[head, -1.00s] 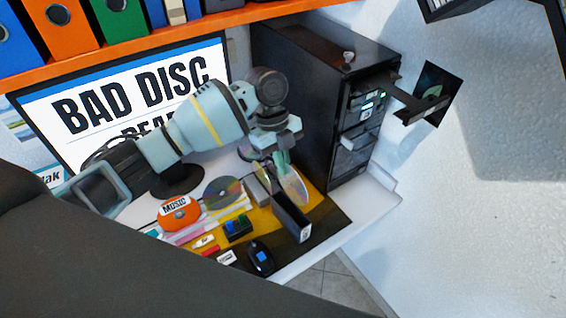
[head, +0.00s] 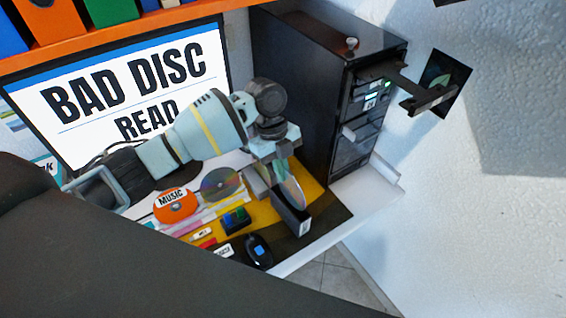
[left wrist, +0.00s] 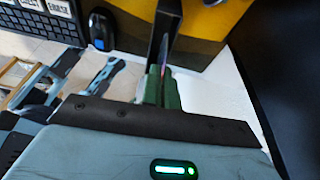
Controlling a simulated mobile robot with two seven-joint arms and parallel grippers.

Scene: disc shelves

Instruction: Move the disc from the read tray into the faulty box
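My left gripper (head: 284,172) reaches in over the desk and is shut on a shiny disc (head: 292,190), held upright. The disc's lower part is inside the narrow black box (head: 292,218) on the yellow and dark mat. In the left wrist view the green fingertips (left wrist: 162,88) pinch the disc's thin edge (left wrist: 164,66), in line with the box (left wrist: 166,25). Whether the disc touches the box's bottom is hidden. An extended tray (head: 428,102) sticks out from the top of the black drive tower (head: 300,75). My right gripper is not in view.
An orange music case (head: 174,206), another disc (head: 222,184), a small black block (head: 236,219) and a black mouse (head: 258,250) lie left of the box. The screen (head: 120,95) reads "BAD DISC". White desk (head: 365,188) is clear on the right.

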